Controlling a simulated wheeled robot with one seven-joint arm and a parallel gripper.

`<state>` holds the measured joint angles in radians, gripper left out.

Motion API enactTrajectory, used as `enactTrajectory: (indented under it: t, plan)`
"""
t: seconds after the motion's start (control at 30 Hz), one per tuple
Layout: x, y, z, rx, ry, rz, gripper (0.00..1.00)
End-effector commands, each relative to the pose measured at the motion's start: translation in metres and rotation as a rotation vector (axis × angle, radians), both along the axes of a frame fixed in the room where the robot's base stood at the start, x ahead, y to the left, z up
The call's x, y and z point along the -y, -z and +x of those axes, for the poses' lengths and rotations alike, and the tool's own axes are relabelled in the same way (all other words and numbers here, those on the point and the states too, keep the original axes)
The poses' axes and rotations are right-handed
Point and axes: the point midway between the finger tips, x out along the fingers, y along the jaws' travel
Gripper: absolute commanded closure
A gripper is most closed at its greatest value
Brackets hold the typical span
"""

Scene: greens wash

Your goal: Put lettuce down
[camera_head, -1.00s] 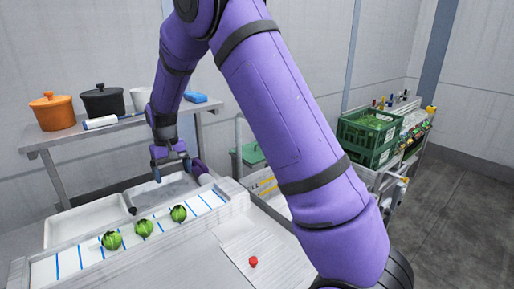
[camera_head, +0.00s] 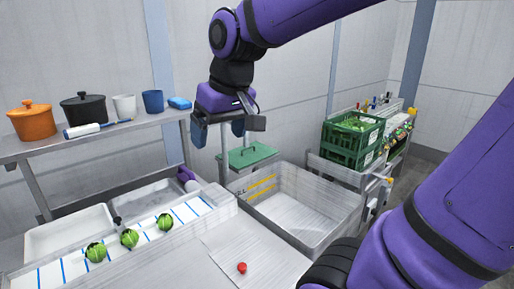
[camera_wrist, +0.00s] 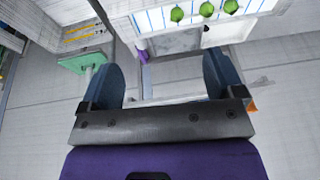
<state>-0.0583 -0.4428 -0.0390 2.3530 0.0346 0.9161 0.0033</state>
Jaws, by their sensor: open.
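Three green lettuces stand in a row on the white strip (camera_head: 52,272) with blue lines: a left one (camera_head: 96,252), a middle one (camera_head: 130,238) and a right one (camera_head: 165,222). They also show at the top of the wrist view, one of them here (camera_wrist: 206,10). My gripper (camera_head: 232,138) is open and empty, raised well above the work surface, to the right of and higher than the lettuces. In the wrist view, its two blue fingers (camera_wrist: 170,78) are spread apart with nothing between them.
A large basin (camera_head: 300,216) lies right of the strip, with a green board (camera_head: 250,155) behind it. White trays (camera_head: 68,232) lie behind the strip. A shelf (camera_head: 90,142) carries pots and cups. Green crates (camera_head: 350,145) stand at right. A red knob (camera_head: 242,268) sits in front.

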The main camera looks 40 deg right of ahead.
Motion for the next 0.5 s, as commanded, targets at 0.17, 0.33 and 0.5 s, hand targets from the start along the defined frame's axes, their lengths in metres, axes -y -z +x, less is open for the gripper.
enactTrajectory:
  t: [0.17,0.33,0.5]
  plan:
    - [0.005,-0.002,-0.054,0.081,0.007,-0.021,0.13]
    - [0.007,0.003,-0.085,0.129,0.010,-0.039,0.13]
    - [0.007,0.006,-0.097,0.146,0.014,-0.047,0.13]
